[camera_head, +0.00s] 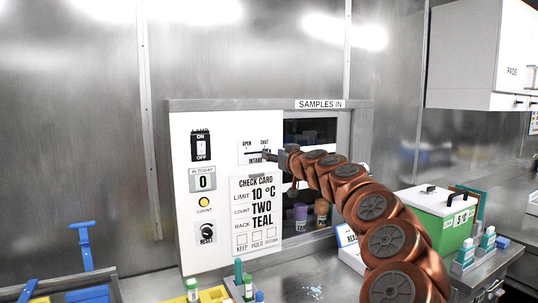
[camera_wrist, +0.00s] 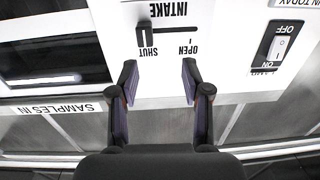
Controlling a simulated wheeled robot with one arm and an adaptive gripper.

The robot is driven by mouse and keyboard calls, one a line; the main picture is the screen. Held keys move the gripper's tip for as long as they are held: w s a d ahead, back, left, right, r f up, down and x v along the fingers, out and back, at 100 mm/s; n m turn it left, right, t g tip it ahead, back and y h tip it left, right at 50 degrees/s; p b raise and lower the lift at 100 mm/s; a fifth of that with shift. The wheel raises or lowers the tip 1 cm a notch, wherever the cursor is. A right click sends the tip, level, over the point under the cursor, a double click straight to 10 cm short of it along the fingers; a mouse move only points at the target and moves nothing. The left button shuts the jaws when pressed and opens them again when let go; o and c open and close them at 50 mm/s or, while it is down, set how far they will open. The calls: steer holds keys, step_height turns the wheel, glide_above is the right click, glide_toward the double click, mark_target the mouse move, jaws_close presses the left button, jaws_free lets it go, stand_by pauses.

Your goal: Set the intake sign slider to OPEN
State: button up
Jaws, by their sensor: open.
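The intake sign (camera_head: 246,153) is a white plate on the panel, marked OPEN at left and SHUT at right. In the wrist view the sign (camera_wrist: 178,70) appears upside down. Its dark slider knob (camera_wrist: 146,38) stands at the SHUT end of the short track. My gripper (camera_head: 272,154) is at the right side of the sign in the head view and hides part of it. In the wrist view my gripper (camera_wrist: 159,72) is open and empty, its two dark fingers spread below the labels. I cannot tell whether a fingertip touches the sign.
The panel (camera_head: 217,235) also holds an ON/OFF switch (camera_head: 201,146), a counter (camera_head: 203,181), a yellow button (camera_head: 204,202), a reset knob (camera_head: 207,231) and a check card (camera_head: 256,215). The samples window (camera_head: 310,130) is right of the sign. A green box (camera_head: 435,215) stands at right.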

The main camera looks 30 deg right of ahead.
mark_target(269, 150)
steer(key=shift+w+d+f+h+p, duration=0.15)
steer(key=shift+w+d+p, duration=0.1)
steer(key=shift+w+d, duration=0.35)
steer(key=shift+w+d+r+h+p, duration=0.15)
steer(key=shift+w+d+p, duration=0.15)
steer(key=shift+w, duration=0.5)
steer(key=shift+w+d, duration=0.25)
steer(key=shift+w, duration=0.25)
steer(key=shift+w+d+p, duration=0.1)
steer(key=shift+w+p, duration=0.75)
steer(key=shift+w, duration=1.05)
steer(key=shift+f, duration=0.1)
jaws_close()
